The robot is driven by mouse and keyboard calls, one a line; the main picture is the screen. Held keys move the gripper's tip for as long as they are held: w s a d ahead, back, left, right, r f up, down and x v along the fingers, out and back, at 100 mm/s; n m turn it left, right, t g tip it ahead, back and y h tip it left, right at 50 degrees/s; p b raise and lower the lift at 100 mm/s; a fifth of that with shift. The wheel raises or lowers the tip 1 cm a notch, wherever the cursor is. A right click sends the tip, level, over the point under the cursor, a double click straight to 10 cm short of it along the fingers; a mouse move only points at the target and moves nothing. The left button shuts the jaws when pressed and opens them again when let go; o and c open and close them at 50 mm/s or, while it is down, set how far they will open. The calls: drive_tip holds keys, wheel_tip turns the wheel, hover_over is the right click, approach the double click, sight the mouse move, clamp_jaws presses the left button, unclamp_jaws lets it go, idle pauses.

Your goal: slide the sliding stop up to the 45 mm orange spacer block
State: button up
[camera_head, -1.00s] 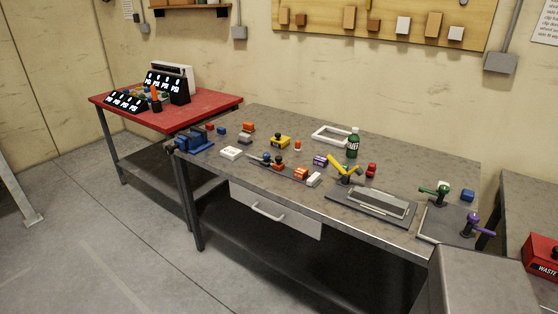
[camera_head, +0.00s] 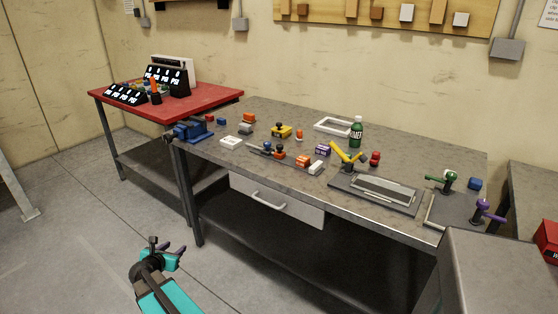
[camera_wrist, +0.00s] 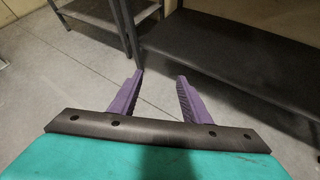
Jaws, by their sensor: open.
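A dark rail (camera_head: 290,160) lies near the front edge of the grey workbench. On it sits a small dark piece with an orange-red knob (camera_head: 280,151), which looks like the sliding stop. An orange block (camera_head: 302,160), apparently the spacer, is to its right, with a small gap that is hard to judge. A white block (camera_head: 316,167) is at the rail's right end. My gripper (camera_head: 179,250) is low in front of the bench, away from the rail. In the wrist view my gripper (camera_wrist: 160,80) is open and empty, with floor between its purple fingers.
The workbench (camera_head: 420,160) also holds a blue vise (camera_head: 190,131), a green bottle (camera_head: 356,132), a yellow-handled clamp (camera_head: 347,156) and several small blocks. A drawer (camera_head: 275,203) is under its front edge. A red table (camera_head: 200,100) stands at the left. Floor before the bench is free.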

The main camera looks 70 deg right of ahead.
drive_tip(key=s+d+r+h+b, duration=0.2)
drive_tip(key=d+r, duration=0.6)
drive_tip(key=d, duration=0.4)
drive_tip(key=m+g+h+b, duration=0.2)
drive_tip(key=g+h+b, duration=0.3)
drive_tip(key=b, duration=0.2)
approach(278, 148)
drive_tip(key=shift+a+r, duration=0.25)
drive_tip(key=shift+a, duration=0.9)
drive_tip(key=shift+w+d, duration=0.1)
drive_tip(key=shift+s+d+p, duration=0.2)
drive_tip(key=shift+d+p, duration=0.05)
drive_tip(key=shift+d, duration=3.1)
drive_tip(key=shift+s+d+p, duration=0.2)
drive_tip(key=shift+d+p, duration=0.05)
drive_tip(key=shift+d, duration=3.15)
clamp_jaws()
